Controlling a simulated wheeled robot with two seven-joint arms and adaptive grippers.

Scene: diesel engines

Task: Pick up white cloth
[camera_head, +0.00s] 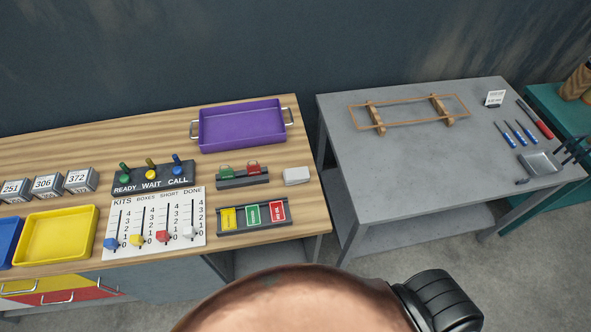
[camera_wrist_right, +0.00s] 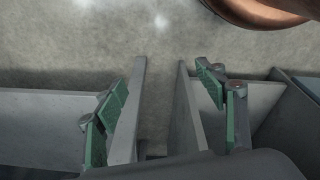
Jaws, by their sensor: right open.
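A small white block-like thing, which looks like the folded white cloth (camera_head: 296,175), lies on the wooden bench near its right end. It is to the right of the holder with green and red pieces and below the purple tray. My right gripper (camera_wrist_right: 163,95) shows only in the right wrist view, with its green-padded fingers apart. I see no cloth between them. My left gripper is not in view.
The wooden bench (camera_head: 150,118) holds a purple tray (camera_head: 242,144), a yellow tray (camera_head: 97,220), a slider board (camera_head: 153,240) and a card holder (camera_head: 254,231). A grey table (camera_head: 400,160) stands to the right across a narrow gap. A brown rounded form covers the bottom centre.

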